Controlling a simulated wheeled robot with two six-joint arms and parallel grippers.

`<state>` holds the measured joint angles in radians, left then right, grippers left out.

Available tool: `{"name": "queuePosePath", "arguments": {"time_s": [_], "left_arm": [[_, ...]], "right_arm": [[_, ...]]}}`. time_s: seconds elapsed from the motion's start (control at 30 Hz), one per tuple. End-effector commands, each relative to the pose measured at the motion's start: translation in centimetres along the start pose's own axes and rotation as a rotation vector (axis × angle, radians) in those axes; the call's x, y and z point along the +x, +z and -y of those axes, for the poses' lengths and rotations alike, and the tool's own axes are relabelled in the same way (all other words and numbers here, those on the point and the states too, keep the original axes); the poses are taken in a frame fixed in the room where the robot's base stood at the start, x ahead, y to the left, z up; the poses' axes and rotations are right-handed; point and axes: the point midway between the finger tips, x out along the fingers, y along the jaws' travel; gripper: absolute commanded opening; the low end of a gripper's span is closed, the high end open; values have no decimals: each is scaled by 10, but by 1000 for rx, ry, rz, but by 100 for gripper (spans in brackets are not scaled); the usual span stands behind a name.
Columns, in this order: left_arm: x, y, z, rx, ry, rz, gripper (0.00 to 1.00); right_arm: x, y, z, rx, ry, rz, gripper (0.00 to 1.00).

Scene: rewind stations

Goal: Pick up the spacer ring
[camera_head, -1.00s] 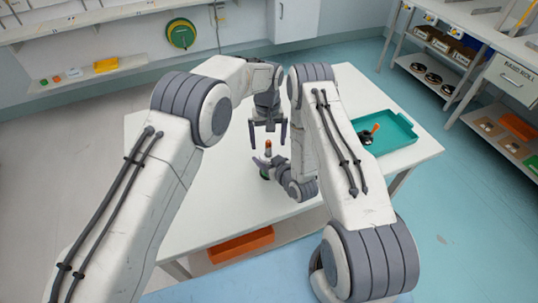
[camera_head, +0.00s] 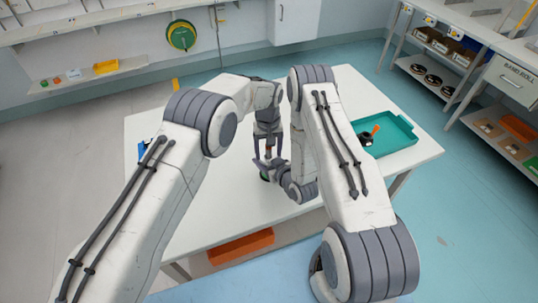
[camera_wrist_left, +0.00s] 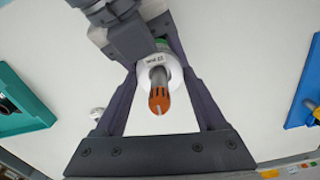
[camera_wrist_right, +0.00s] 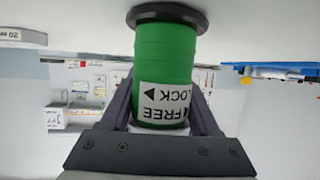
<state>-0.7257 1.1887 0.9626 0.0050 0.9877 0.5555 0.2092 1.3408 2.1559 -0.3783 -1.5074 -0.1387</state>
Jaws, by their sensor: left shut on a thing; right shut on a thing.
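In the head view this holder (camera_head: 264,177) is mostly hidden by my grippers. Whether the ring still touches the holder cannot be told.
A teal tray (camera_head: 408,146) with an orange-handled item stands at the table's right. A blue object (camera_head: 142,151) lies at the left edge, partly behind my left arm. The white tabletop (camera_head: 210,205) in front is clear. An orange bin (camera_head: 240,246) sits below.

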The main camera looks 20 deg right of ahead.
Motion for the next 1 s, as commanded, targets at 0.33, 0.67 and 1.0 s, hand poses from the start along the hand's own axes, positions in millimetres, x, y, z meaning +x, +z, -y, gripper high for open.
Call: {"name": "queuePosePath", "arguments": {"time_s": [0.33, 0.67, 1.0], "left_arm": [[-45, -1, -1, 0, 3, -5, 17], [-96, -1, -1, 0, 1, -2, 17], [-101, 0, 0, 0, 0, 0, 17]], "right_arm": [[0, -1, 0, 0, 0, -1, 0], [0, 0, 0, 0, 0, -1, 0], [0, -1, 0, 0, 0, -1, 66]]}}
